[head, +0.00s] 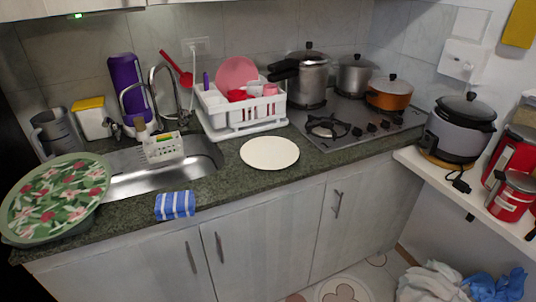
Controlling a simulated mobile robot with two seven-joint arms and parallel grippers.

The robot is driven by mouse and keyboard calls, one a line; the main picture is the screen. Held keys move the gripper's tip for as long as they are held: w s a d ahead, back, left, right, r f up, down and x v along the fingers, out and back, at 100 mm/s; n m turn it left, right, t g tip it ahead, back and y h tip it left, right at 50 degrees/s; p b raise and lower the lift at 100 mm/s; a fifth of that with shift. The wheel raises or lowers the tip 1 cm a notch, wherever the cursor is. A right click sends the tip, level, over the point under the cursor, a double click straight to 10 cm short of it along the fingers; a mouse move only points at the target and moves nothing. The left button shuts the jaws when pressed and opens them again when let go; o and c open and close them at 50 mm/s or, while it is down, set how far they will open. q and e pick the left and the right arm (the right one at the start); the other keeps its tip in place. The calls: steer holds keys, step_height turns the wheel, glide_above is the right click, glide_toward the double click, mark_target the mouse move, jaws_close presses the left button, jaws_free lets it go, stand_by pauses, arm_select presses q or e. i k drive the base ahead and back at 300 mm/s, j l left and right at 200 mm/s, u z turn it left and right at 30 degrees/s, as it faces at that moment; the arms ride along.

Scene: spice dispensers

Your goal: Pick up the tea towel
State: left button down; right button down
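A blue and white striped tea towel (175,205) lies at the front edge of the dark green counter, in front of the sink. Its lower part appears to drape over the edge. Nothing covers it. Neither of my grippers shows in the head view.
A metal sink (190,167) with a white basket (163,147) is behind the towel. A large floral tray (55,196) stands to its left, and a round white plate (269,153) to its right. Cabinet doors with handles are below. Bare counter (225,188) lies right of the towel.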

mark_target(179, 203)
steer(key=i+l+u, duration=0.35)
steer(key=l, duration=0.25)
steer(key=i+l+u, duration=0.3)
steer(key=l, duration=0.35)
steer(key=i+l+u, duration=0.15)
steer(key=l, duration=0.2)
